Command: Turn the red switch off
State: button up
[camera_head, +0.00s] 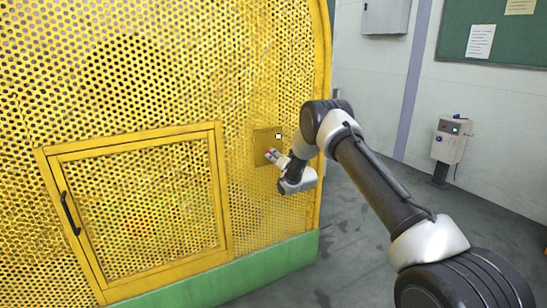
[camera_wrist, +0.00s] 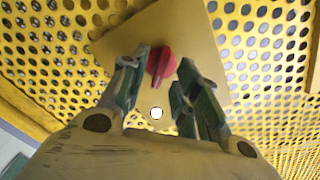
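The red switch (camera_wrist: 158,62) is a rotary knob on a yellow plate (camera_wrist: 208,28) fixed to the perforated guard. In the wrist view its pointer ridge runs nearly up and down, leaning slightly. My gripper (camera_wrist: 158,72) is open, with one finger on each side of the knob; I cannot tell whether either finger touches it. In the head view my gripper (camera_head: 277,158) is at the plate (camera_head: 262,136), and the knob is mostly hidden behind it. A small white round spot (camera_wrist: 156,113) shows below the knob.
The yellow perforated guard (camera_head: 110,75) fills the left, with a framed door (camera_head: 140,205) and a black handle (camera_head: 69,213). A green base strip (camera_head: 255,275) runs below. A grey control box (camera_head: 451,140) on a post stands at right. Grey floor lies open between.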

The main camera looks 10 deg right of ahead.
jog(key=shift+x, duration=0.85)
grip_shut()
jog(key=shift+n, duration=9)
